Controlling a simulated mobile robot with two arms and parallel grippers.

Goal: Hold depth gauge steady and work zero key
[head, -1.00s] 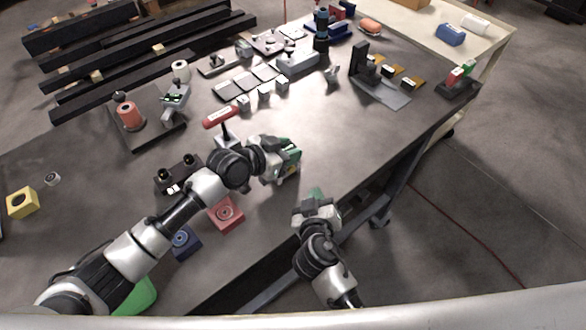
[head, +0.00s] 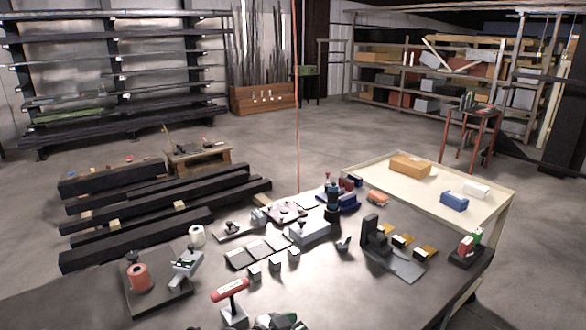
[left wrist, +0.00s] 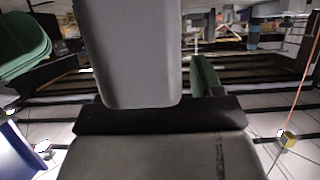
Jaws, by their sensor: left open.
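A small grey-white device with a dark face (head: 186,264), which looks like the depth gauge, stands tilted on a dark base plate (head: 172,300) at the left of the bench in the head view. Its zero key is too small to make out. My left gripper (head: 282,321) shows only in part at the bottom edge, to the right of and nearer than the device. It is open, with nothing seen held. In the left wrist view, grey gripper parts and a green strip fill the middle, and the gauge cannot be made out. My right gripper is out of view.
A red roll (head: 139,277) stands on the same plate. A red-handled tool (head: 230,290) stands on a grey block close to my left gripper. Several small blocks and grey pads (head: 258,250) lie behind.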

